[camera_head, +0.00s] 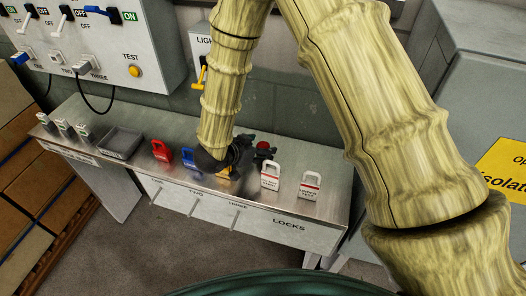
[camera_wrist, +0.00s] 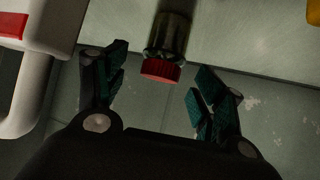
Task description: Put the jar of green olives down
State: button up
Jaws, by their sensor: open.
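The jar of green olives shows in the wrist view as a dark glass body (camera_wrist: 170,32) with a red lid (camera_wrist: 161,70). It stands at the edge of the metal bench. My gripper (camera_wrist: 158,66) is open, with one finger left of the lid and one right of it, and a visible gap on each side. In the head view the gripper (camera_head: 254,150) is low over the back of the bench, and the red lid (camera_head: 263,145) shows beside its fingers. Most of the jar is hidden there.
The metal bench (camera_head: 120,178) holds a red padlock (camera_head: 162,153), a blue padlock (camera_head: 188,160) and white padlocks (camera_head: 270,177) (camera_head: 311,186) close to my gripper. A grey tray (camera_head: 119,143) lies further left. A wall with a switch panel (camera_head: 95,45) stands behind.

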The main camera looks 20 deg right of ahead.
jog(key=shift+p+x, duration=0.35)
jog(key=shift+x, duration=1)
jog(key=shift+a, duration=0.1)
jog(key=c, duration=1.3)
